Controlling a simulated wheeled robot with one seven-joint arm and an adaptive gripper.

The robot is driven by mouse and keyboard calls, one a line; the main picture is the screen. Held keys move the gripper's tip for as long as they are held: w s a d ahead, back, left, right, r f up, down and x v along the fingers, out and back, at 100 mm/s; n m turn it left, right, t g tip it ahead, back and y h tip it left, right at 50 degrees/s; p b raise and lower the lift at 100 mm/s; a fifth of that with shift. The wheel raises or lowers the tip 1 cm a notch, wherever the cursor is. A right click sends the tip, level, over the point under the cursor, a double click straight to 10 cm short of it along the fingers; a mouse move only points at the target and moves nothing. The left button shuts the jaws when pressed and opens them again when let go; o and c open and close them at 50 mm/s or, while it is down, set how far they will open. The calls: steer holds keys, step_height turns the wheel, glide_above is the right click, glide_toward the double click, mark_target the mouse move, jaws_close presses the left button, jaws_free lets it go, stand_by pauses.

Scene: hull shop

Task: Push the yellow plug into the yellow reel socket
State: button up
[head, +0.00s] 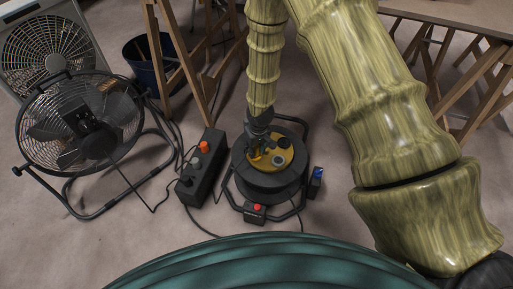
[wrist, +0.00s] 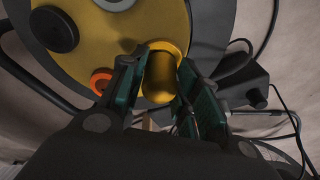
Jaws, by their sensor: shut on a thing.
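The cable reel (head: 268,184) stands on the floor, dark with a yellow round face (head: 284,145) on top. My gripper (head: 256,150) points down onto that face. In the wrist view my gripper (wrist: 163,66) is shut on the yellow plug (wrist: 161,78), with a dark green finger on each side. The plug's far end meets a yellow round rim, the yellow reel socket (wrist: 168,46), on the face. How deep the plug sits cannot be told. In the head view the gripper mostly hides plug and socket.
The face also carries an orange ring socket (wrist: 101,82) and a black round one (wrist: 54,29). A black power box (head: 205,180) with an orange plug (head: 204,147) stands left of the reel. A fan (head: 85,130) and cables lie further left. A blue-topped block (head: 317,180) stands right.

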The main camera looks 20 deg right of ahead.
steer(key=shift+f, duration=0.5)
steer(key=o, duration=1)
steer(key=shift+o, duration=0.2)
steer(key=shift+r, duration=0.1)
step_height(320, 180, up, 12)
steer(key=s, duration=0.1)
steer(key=shift+s+d, duration=0.2)
steer(key=shift+s, duration=0.15)
steer(key=shift+f, duration=0.2)
